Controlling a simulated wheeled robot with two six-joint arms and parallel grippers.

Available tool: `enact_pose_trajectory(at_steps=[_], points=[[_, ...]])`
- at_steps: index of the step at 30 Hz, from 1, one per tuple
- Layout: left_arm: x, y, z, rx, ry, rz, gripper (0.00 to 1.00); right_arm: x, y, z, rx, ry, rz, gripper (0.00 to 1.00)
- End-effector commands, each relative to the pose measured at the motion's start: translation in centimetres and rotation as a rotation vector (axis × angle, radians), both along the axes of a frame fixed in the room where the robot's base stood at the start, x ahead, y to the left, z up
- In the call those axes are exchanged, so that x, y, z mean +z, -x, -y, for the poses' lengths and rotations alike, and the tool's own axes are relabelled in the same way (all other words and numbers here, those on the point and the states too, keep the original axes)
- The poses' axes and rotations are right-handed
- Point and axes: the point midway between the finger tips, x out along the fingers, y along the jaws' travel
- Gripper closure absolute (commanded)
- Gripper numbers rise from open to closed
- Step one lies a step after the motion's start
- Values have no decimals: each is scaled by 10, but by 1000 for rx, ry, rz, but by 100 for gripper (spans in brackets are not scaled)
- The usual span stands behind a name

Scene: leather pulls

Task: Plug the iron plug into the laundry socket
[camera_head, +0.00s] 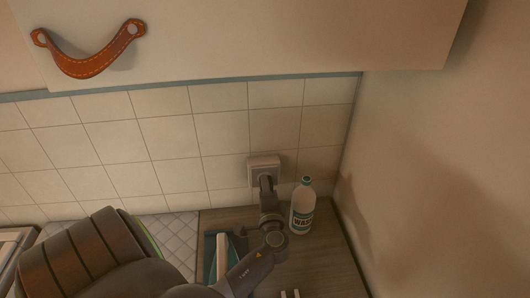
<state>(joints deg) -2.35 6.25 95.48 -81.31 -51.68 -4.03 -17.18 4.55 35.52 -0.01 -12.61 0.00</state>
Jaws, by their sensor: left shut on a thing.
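The white square laundry socket (264,168) is on the tiled back wall, above the wooden counter. My left gripper (266,184) points at it, its dark tip overlapping the lower part of the socket's face. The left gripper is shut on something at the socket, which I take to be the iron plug. The plug itself is hidden by the gripper, so I cannot tell how deep it sits. A teal and white object (222,256), perhaps the iron, lies on the counter, partly behind my left arm.
A white cabinet with a leather pull (88,62) hangs above. A quilted pale pad (175,237) lies at left. A plain wall bounds the right side.

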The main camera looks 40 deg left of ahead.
Motion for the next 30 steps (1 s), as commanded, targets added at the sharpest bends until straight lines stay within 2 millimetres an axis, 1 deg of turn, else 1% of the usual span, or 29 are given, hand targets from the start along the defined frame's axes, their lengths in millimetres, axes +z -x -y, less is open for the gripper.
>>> enact_pose_trajectory(at_steps=[12, 13, 18, 30], points=[[0, -6, -7, 0, -1, 1, 80, -2, 0, 0, 0, 0, 0, 64], [0, -6, -7, 0, 0, 1, 58, -2, 0, 0, 0, 0, 0, 64], [0, -5, -7, 0, 0, 0, 36, -2, 0, 0, 0, 0, 0, 64], [-1, -7, -7, -2, 0, 0, 35, -3, 0, -1, -1, -1, 0, 64]])
